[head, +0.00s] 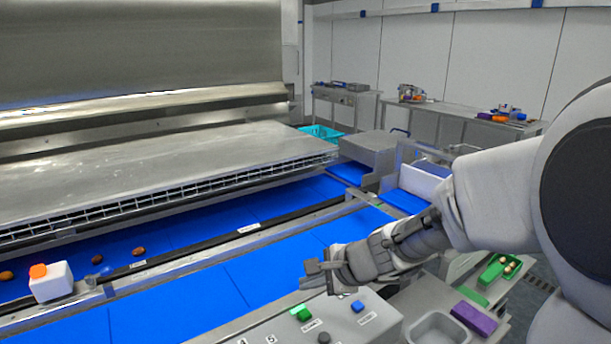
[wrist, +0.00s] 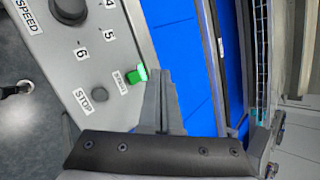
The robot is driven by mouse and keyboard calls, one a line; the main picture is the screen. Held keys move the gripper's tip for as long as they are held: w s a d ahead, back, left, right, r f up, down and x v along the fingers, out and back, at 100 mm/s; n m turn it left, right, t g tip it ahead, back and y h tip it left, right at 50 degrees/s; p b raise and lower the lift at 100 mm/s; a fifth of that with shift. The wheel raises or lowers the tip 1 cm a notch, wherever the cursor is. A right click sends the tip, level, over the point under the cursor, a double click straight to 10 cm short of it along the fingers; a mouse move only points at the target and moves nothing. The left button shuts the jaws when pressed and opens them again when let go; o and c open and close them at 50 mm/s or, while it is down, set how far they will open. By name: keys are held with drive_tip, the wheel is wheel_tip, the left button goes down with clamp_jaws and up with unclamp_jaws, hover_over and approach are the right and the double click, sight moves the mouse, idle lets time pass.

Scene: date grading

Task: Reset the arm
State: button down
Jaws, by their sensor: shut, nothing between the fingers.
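My arm reaches in from the right in the head view. My gripper (head: 314,275) is shut and empty, just above a grey control panel (head: 268,328). A lit green button (head: 300,312) lies just below the fingertips, and a blue button (head: 357,306) sits to its right. In the wrist view the closed fingers (wrist: 160,82) point at the panel, close beside the green button (wrist: 136,75). I cannot tell whether the fingertips touch it.
Blue conveyor belts (head: 190,300) run behind the panel, with several dates at the left. A white box with an orange cap (head: 52,282) stands on the belt's edge. A purple block (head: 474,318) and a green tray (head: 497,270) lie at the lower right, below my arm.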

drive_tip(key=s+d+r+n+h, duration=0.3)
drive_tip(key=s+d+r+n, duration=0.2)
drive_tip(key=s, duration=0.6)
drive_tip(key=s+d+r+n+h+p, duration=0.1)
drive_tip(key=s+d+r+n+h, duration=0.2)
drive_tip(key=s+d+r+n, duration=0.2)
drive_tip(key=s+d+n, duration=0.3)
drive_tip(key=s+n, duration=0.2)
drive_tip(key=shift+s+d+r+h+p, duration=0.15)
drive_tip(key=shift+s+h+p, duration=0.15)
drive_tip(key=shift+s, duration=0.05)
